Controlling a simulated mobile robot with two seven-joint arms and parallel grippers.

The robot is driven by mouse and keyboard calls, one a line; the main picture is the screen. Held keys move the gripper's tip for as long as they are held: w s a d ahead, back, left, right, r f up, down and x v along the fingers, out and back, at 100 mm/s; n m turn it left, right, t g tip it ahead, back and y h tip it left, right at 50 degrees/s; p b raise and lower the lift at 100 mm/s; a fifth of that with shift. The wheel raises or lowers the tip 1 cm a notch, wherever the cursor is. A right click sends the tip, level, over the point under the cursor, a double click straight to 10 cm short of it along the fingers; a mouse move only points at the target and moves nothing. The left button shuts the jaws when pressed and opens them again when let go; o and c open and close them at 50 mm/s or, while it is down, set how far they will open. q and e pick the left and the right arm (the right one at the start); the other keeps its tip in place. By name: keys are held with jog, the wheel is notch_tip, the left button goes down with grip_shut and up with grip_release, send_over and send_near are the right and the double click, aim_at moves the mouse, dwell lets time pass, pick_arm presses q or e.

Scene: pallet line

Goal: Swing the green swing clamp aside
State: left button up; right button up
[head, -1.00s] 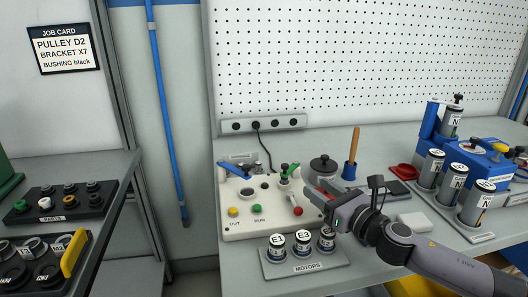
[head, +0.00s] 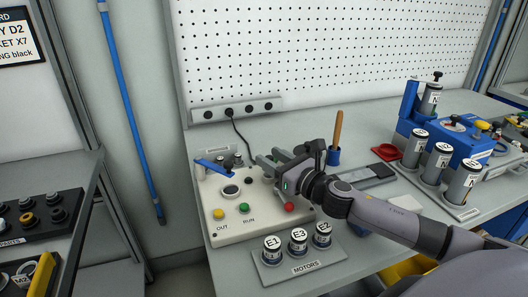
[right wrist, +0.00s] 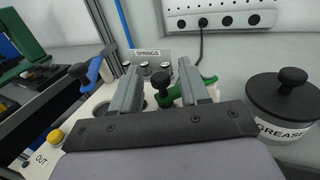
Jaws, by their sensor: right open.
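The green swing clamp (right wrist: 171,96) with its black knob (right wrist: 161,81) shows in the right wrist view between my open fingers, and some green shows past the right finger. My right gripper (right wrist: 157,72) is open around the knob; I cannot tell whether a finger touches it. In the head view my right gripper (head: 268,166) is over the back right of the cream fixture box (head: 230,232) and hides the clamp. A blue clamp (head: 212,167) stands at the box's left side. My left gripper is not in view.
A springs holder (right wrist: 148,56) is behind. A wooden handle (head: 337,130) stands upright in a blue holder.

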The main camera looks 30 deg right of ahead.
aim_at(272, 158)
jog(key=shift+w+a, duration=0.15)
jog(key=shift+w, duration=0.65)
jog(key=shift+w+a, duration=0.1)
jog(key=shift+w, duration=0.65)
grip_shut()
